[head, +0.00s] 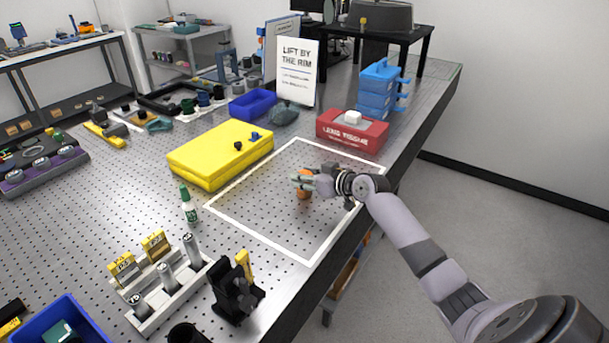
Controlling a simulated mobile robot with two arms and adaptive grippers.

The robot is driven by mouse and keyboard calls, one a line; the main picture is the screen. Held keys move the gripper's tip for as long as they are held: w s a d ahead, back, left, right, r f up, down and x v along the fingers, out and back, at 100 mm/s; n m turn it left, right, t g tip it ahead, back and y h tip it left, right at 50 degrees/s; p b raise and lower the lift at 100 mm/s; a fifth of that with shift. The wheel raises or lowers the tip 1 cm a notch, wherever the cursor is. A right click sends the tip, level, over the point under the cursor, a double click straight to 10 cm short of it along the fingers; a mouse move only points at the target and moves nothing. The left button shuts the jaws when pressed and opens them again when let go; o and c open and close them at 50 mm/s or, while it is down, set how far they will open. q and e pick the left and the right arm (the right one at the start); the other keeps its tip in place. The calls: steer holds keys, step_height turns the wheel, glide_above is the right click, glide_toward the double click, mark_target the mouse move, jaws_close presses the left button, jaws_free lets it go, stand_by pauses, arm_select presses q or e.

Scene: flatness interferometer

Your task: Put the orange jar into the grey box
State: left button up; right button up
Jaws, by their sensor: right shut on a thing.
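The orange jar (304,194) is inside the white-outlined square on the perforated metal table, partly hidden by my right gripper (303,181). My right gripper, its arm coming in from the lower right, is shut on the jar near its top. I cannot tell whether the jar touches the table or is slightly above it. I cannot make out for certain which thing is the grey box. A dark grey case (380,16) sits on a black stand at the back right. My left gripper is not in view.
Around the white outline (262,236) stand a yellow case (219,158), a red tissue box (350,133), blue stacked drawers (377,92) and a green-white bottle (188,207). A sign (297,72) stands behind. The outlined area is otherwise clear. The table's right edge is close.

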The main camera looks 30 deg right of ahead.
steer(key=shift+f, duration=0.2)
steer(key=o, duration=1.2)
steer(key=shift+r, duration=0.1)
steer(key=shift+c, duration=0.2)
